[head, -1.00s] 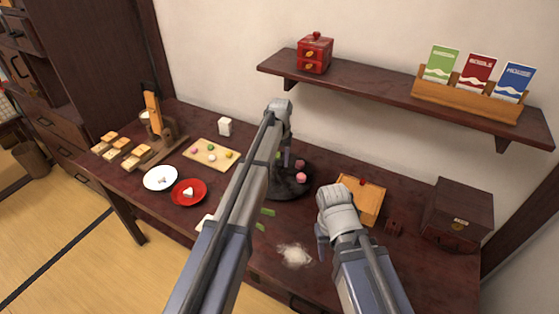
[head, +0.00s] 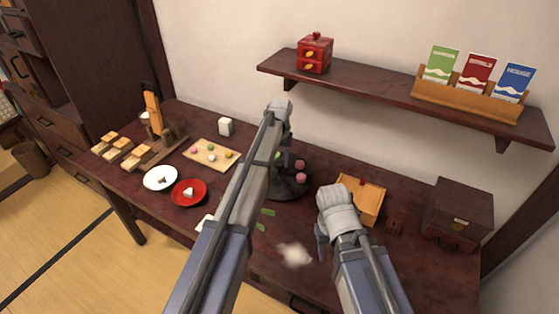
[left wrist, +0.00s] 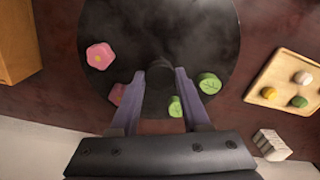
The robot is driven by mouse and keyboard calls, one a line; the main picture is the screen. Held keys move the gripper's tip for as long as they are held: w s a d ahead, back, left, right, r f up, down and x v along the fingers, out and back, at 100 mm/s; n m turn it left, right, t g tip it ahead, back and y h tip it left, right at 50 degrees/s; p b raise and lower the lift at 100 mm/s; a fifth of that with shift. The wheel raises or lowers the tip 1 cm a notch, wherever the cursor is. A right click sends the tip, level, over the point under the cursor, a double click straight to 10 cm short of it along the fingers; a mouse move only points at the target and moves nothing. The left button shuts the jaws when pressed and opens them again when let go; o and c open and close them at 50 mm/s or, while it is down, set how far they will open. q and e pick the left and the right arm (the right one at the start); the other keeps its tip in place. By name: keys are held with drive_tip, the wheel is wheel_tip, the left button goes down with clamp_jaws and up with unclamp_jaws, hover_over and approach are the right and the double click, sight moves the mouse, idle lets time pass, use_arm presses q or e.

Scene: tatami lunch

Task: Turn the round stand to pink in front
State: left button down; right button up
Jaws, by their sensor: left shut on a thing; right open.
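The round stand (head: 292,190) is a dark disc on the table, partly hidden behind my left arm in the head view. It also fills the top of the left wrist view (left wrist: 190,35). My left gripper (left wrist: 158,95) is shut on a dark upright knob (left wrist: 158,75) at the stand. A pink flower sweet (left wrist: 100,56) lies on the disc, with another pink piece by the left finger. Green leaf sweets (left wrist: 209,84) lie by the right finger. In the head view, pink sweets (head: 301,178) show at the stand's right side. My right gripper (head: 322,245) is open, right of the stand.
A wooden box (head: 370,200) stands behind my right gripper. A sweets board (head: 212,153), white plate (head: 160,178) and red plate (head: 188,192) lie to the left. A dark chest (head: 458,212) stands at right. A shelf (head: 400,95) hangs above.

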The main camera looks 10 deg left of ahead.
use_arm(q)
drive_tip(key=shift+m, duration=12)
drive_tip(key=shift+c, duration=1.8)
unclamp_jaws()
